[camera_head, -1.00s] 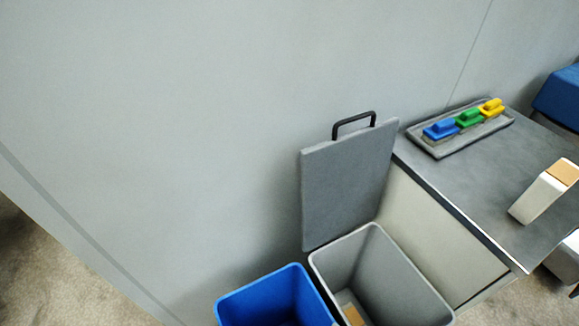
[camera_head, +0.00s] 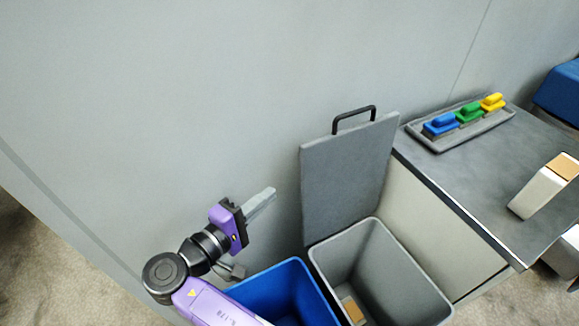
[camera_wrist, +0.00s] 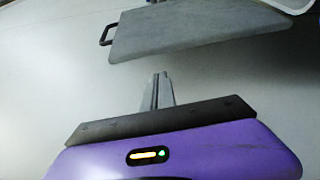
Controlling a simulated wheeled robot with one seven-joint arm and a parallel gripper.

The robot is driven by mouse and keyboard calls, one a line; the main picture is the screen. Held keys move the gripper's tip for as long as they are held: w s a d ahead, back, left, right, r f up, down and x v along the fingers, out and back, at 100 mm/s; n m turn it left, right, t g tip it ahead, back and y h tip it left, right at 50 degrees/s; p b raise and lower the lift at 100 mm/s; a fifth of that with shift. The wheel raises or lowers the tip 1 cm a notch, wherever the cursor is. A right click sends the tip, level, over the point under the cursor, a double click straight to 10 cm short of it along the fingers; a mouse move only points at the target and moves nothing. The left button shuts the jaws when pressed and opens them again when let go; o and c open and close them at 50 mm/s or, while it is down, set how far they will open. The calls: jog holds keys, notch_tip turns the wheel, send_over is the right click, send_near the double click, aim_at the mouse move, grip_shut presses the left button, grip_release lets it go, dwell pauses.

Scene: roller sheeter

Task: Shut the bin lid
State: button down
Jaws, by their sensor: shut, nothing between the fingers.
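The grey bin (camera_head: 405,277) stands with its grey lid (camera_head: 347,185) raised upright at its back edge, against or near the wall. A black handle (camera_head: 353,119) sits on the lid's top edge. Inside the bin lies a small brown and white item. My gripper (camera_head: 266,195) is left of the lid, apart from it, above the blue bin's back left side. Its fingers are shut and empty, pointing towards the lid. In the wrist view, the fingertips (camera_wrist: 160,78) point towards the lid (camera_wrist: 200,32), with the handle (camera_wrist: 108,34) at its left end.
An open blue bin (camera_head: 290,287) stands left of the grey bin, partly behind my arm. A grey-topped counter (camera_head: 470,180) at the right holds a tray (camera_head: 455,143) with blue, green and yellow brushes and a white-and-tan block (camera_head: 543,187). The wall area at upper left is clear.

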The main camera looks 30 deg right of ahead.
jog(key=w+d+r+m+h+p, duration=0.1)
jog(key=w+d+r+p, duration=0.1)
jog(key=d, duration=0.6)
jog(key=shift+w+r+g, duration=0.4)
jog(key=shift+w+r, duration=0.1)
jog(key=shift+w, duration=0.1)
